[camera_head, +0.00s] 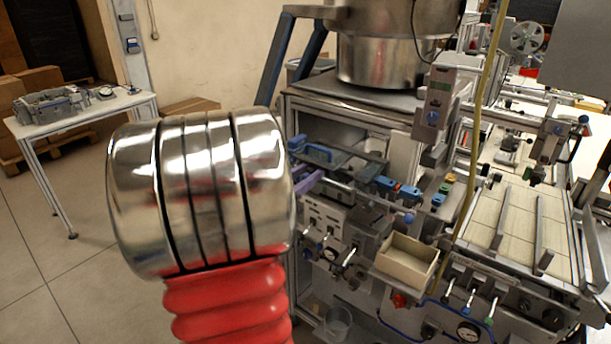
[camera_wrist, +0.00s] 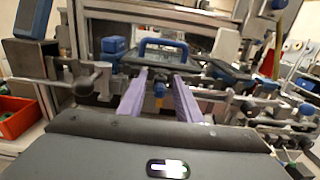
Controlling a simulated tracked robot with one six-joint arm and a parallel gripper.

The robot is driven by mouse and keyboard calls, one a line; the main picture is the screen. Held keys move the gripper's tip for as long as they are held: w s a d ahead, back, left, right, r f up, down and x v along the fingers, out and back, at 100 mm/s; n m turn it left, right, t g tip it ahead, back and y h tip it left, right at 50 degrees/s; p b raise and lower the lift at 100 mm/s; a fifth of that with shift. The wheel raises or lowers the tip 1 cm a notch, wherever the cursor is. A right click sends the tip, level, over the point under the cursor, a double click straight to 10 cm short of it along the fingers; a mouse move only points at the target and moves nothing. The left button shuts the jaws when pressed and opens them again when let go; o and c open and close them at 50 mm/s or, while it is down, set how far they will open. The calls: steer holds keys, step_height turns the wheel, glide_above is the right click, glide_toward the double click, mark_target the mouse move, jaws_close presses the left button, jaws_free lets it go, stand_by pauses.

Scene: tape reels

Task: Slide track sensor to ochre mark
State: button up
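My gripper (camera_wrist: 158,93) shows in the wrist view as two purple fingers, spread apart with a clear gap. In the head view a purple part of it (camera_head: 306,187) shows just right of my arm, at the left end of the machine's front. Between the fingers in the wrist view is a small blue and yellow part (camera_wrist: 159,90); whether it lies between them or beyond is unclear. Several blue blocks (camera_head: 381,187) sit along a rail right of my gripper in the head view. I cannot tell which part is the track sensor. I cannot make out the ochre mark.
A blue-handled part (camera_wrist: 163,47) stands beyond the fingers. A cardboard-coloured open box (camera_head: 407,261) sits below the rail. A large steel bowl (camera_head: 378,60) stands on top of the machine. My arm hides part of the machine's left side. A side table (camera_head: 75,125) stands far left.

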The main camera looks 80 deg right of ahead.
steer(key=shift+c, duration=0.4)
jaws_close()
